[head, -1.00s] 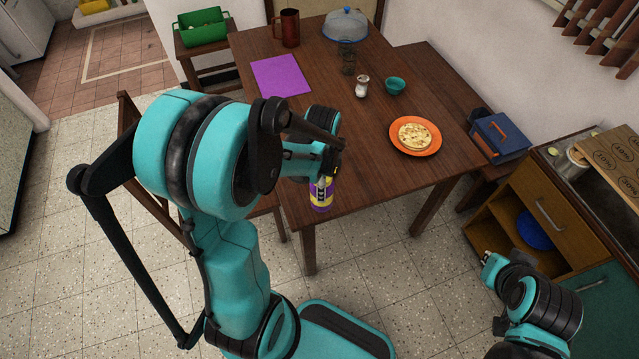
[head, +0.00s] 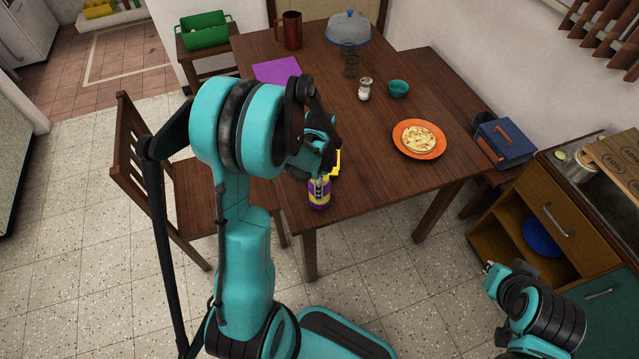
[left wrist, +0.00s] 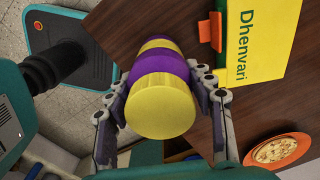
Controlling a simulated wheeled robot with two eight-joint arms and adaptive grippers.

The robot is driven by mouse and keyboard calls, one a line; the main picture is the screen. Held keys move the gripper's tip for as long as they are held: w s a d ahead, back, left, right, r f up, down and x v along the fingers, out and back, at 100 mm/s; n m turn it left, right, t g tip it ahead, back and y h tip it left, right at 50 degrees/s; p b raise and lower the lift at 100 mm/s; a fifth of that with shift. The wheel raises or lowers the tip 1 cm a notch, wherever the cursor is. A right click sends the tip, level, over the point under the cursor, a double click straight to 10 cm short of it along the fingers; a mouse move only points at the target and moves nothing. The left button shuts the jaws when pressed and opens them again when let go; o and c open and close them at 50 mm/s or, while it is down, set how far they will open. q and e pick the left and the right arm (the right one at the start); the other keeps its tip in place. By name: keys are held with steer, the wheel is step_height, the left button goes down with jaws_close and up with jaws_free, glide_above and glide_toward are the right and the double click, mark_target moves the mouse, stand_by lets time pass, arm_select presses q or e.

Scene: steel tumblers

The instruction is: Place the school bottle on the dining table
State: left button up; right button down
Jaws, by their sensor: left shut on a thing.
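The school bottle (head: 319,196), banded purple and yellow, is in my left gripper (head: 321,180) over the near left corner of the dining table (head: 360,190). In the left wrist view, the bottle (left wrist: 160,95) lies between the two fingers of the left gripper (left wrist: 165,100), which are shut on it. I cannot tell whether its base touches the tabletop. My right gripper (head: 490,268) is low at the right, away from the table, near the wooden cabinet; its finger opening is too small to tell.
A yellow card reading "Dhenvari" (left wrist: 247,45) stands close beside the bottle. An orange plate with a pie (head: 419,139), teal bowl (head: 398,88), shaker (head: 365,90) and purple mat (head: 277,69) are on the table. A chair (head: 200,195) stands left. The table's middle is clear.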

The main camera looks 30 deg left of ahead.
arm_select(q)
steer(key=shift+f, duration=0.25)
steer(key=o, duration=1.2)
steer(key=shift+r, duration=0.1)
